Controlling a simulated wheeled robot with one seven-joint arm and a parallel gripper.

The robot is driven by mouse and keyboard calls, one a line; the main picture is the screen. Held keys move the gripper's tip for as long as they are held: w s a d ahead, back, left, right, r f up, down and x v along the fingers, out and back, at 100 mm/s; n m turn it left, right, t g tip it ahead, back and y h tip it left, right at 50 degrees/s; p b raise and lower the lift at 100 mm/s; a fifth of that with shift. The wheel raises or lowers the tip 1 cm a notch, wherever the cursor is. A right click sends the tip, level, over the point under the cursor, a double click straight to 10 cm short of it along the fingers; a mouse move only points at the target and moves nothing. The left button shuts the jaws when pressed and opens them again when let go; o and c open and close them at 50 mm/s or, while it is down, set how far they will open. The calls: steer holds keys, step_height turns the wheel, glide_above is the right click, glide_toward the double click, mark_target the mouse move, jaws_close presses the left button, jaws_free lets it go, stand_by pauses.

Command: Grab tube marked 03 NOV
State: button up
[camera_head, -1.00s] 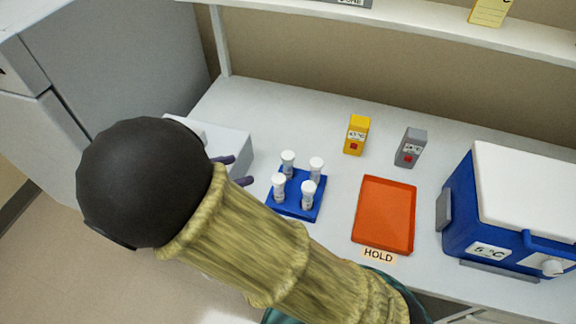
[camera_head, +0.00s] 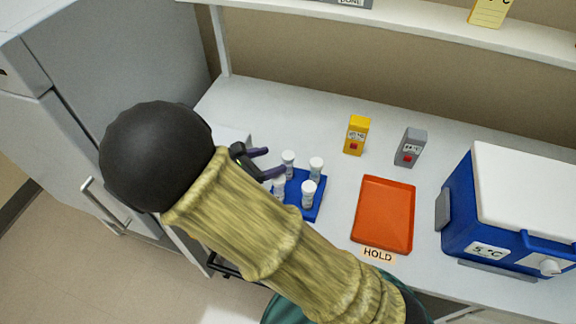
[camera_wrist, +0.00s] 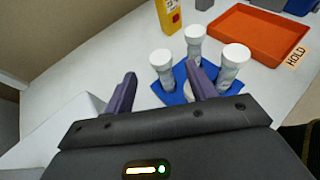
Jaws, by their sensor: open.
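Several white-capped tubes stand upright in a blue rack (camera_head: 316,206). In the head view I see a back left tube (camera_head: 288,162), a back right tube (camera_head: 316,168), a front right tube (camera_head: 308,194) and a front left tube (camera_head: 279,188), partly hidden by my gripper. No date label is readable on any tube. My gripper (camera_head: 262,163) is open and empty at the rack's left side. In the wrist view its purple fingers (camera_wrist: 160,88) point toward the rack (camera_wrist: 172,95); the right finger overlaps the tubes, and one cap is mostly hidden behind it.
An orange tray (camera_head: 384,215) marked HOLD lies right of the rack. A yellow box (camera_head: 356,135) and a grey box (camera_head: 410,148) stand behind. A blue cooler (camera_head: 510,215) with a white lid is at the right. A white box (camera_wrist: 62,125) is left of my gripper. A shelf runs above.

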mark_target(286, 156)
steer(key=x, duration=0.5)
steer(key=shift+w+d, duration=0.1)
steer(key=shift+d, duration=0.05)
jaws_close()
stand_by(0.4)
step_height(286, 156, up, 10)
stand_by(0.5)
stand_by(0.4)
